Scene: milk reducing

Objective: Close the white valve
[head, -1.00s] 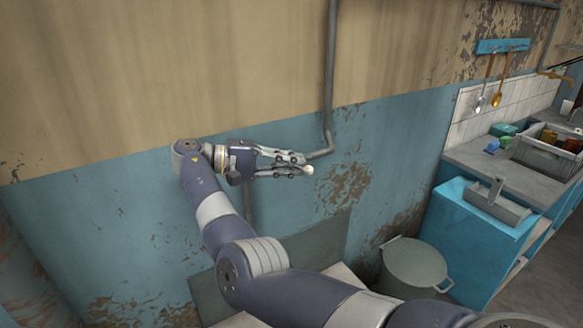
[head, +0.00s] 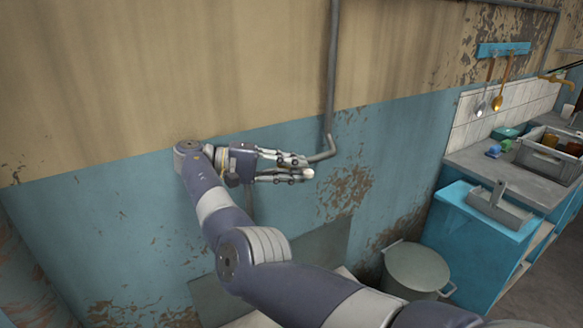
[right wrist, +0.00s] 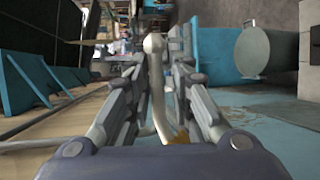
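The white valve shows as a pale lever with a rounded knob end (right wrist: 153,42) in the right wrist view, running between my right gripper's fingers. In the head view its white knob (head: 307,173) shows just beyond the fingertips; the rest is hidden by the gripper and the pipe's base. My right gripper (head: 300,168) is beside the wall, reaching rightwards. Its fingers are partly parted, one on each side of the lever; whether either touches it I cannot tell. The same gripper (right wrist: 160,60) frames the lever in the right wrist view. My left gripper is not in view.
A grey vertical pipe (head: 333,70) runs down the wall and bends close by the fingertips. A grey lidded bin (head: 415,268) stands below right. A blue cabinet (head: 465,238) and a counter (head: 510,178) with a grey crate are farther right.

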